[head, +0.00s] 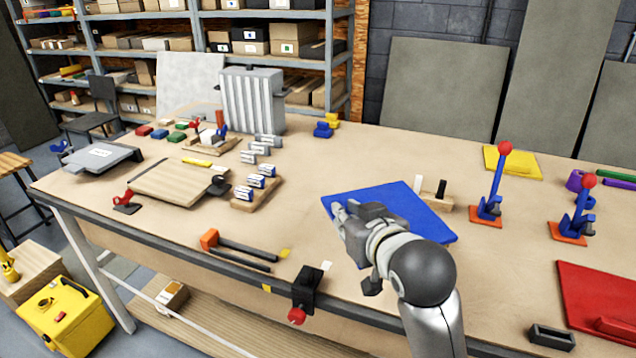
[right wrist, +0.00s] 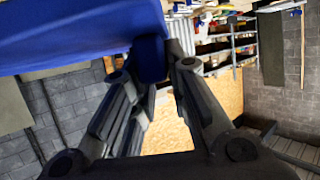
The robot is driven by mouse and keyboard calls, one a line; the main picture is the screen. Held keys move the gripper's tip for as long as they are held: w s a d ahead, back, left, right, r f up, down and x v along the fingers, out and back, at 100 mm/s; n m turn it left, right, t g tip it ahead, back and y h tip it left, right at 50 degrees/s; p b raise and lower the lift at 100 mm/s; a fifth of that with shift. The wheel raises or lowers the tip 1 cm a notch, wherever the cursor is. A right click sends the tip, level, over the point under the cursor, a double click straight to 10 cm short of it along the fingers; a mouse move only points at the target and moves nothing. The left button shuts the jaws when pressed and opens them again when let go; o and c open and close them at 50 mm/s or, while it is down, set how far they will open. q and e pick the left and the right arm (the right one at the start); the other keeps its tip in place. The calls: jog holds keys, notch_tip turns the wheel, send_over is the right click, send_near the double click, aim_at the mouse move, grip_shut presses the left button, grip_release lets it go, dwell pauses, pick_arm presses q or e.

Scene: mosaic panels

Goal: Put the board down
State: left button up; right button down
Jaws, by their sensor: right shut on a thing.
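The flat blue board (head: 408,202) is near the middle of the workbench (head: 300,215) in the head view. My right gripper (head: 340,212) is at its left edge, shut on it. My left gripper is in neither view.
A wooden block with upright pegs (head: 434,195) stands close by the board's far right edge. Red-knobbed toggle clamps (head: 488,205) and a red panel (head: 598,300) are to the right. A hammer (head: 240,247) lies left.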

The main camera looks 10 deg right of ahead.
jog(key=shift+n+y, duration=0.5)
jog(key=shift+y, duration=0.2)
jog(key=w+f, duration=0.4)
jog(key=w, duration=0.1)
jog(key=w+f+p, duration=0.1)
jog(key=w+f, duration=0.3)
jog(key=w, duration=0.1)
jog(key=w+d+f+p, duration=0.1)
jog(key=w+f, duration=0.3)
jog(key=f, duration=0.1)
jog(key=shift+w+f, duration=0.1)
jog(key=shift+w, duration=0.3)
jog(key=shift+w+f, duration=0.2)
notch_tip(320, 180, down, 2)
jog(key=shift+f+p, duration=0.1)
jog(key=shift+p, duration=0.45)
jog(key=shift+f, duration=0.55)
jog(key=c, duration=1.8)
grip_release()
jog(key=shift+f, duration=0.25)
jog(key=shift+c, duration=0.2)
jog(key=o, duration=0.4)
